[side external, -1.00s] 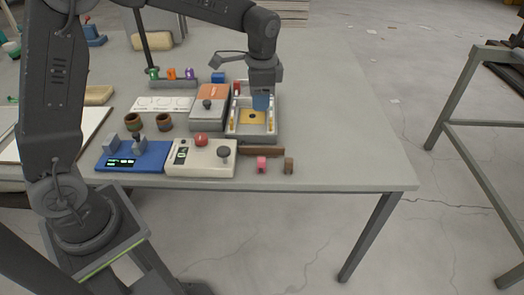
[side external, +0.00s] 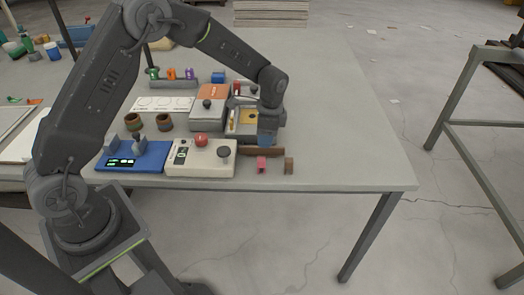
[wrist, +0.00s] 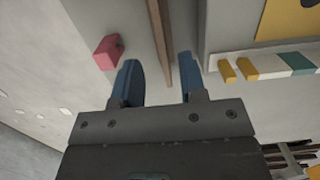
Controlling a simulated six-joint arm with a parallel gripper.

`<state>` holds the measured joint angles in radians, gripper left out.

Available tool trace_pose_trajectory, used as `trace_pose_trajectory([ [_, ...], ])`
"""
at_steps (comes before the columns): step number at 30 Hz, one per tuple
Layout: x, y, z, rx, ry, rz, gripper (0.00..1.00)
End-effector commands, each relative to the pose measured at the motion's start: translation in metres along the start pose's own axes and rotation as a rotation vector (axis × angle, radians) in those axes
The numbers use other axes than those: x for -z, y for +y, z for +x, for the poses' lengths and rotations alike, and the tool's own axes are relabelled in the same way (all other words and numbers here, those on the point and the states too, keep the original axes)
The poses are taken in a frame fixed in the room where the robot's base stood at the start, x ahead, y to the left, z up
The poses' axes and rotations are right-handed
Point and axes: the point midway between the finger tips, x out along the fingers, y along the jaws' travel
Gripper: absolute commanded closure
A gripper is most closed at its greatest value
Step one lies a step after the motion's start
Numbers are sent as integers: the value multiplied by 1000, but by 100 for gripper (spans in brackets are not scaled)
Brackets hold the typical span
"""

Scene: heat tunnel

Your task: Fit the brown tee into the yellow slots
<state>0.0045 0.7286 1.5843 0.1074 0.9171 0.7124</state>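A long brown bar (side external: 259,152) lies under the gripper, its end showing between the fingers. The pink piece also shows in the wrist view (wrist: 107,52). A cream box (side external: 200,160) with a red button and a blue device (side external: 130,158) stand left. The table's right side is clear.

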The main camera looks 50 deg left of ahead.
Motion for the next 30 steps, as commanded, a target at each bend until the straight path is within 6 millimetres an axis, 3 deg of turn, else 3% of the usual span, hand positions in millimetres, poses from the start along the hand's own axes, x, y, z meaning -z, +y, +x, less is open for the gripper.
trace_pose_trajectory([
  [9,-3,-2,43,-2,-2,-1,62],
  [19,-2,-2,49,-1,0,-1,63],
  [30,-2,-2,49,-1,0,0,98],
])
